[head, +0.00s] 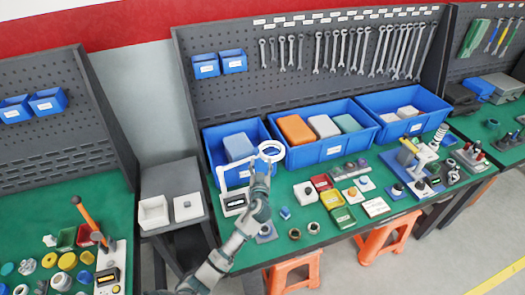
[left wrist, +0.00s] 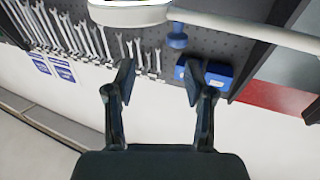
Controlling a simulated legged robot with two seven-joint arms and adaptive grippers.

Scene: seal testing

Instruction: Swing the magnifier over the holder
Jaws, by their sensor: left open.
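The magnifier is a white ring (head: 271,150) on a thin white arm, standing out in front of the blue bins at the left part of the bench. In the left wrist view its white head (left wrist: 130,13) shows at the top edge, with the white arm running right and a blue knob (left wrist: 177,38) below it. My left gripper (head: 262,172) is open, just below the ring in the head view. In the left wrist view its fingers (left wrist: 160,78) are apart with nothing between them; contact with the magnifier cannot be told. A small blue fixture (head: 267,235) sits beside my forearm; whether it is the holder is unclear.
Blue bins (head: 322,150) with coloured boxes line the bench back, below a pegboard of wrenches (head: 345,50). Small red, yellow and green trays (head: 335,197) and loose rings lie right of my arm. A blue press (head: 415,160) stands further right. Orange stools (head: 388,240) are below.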

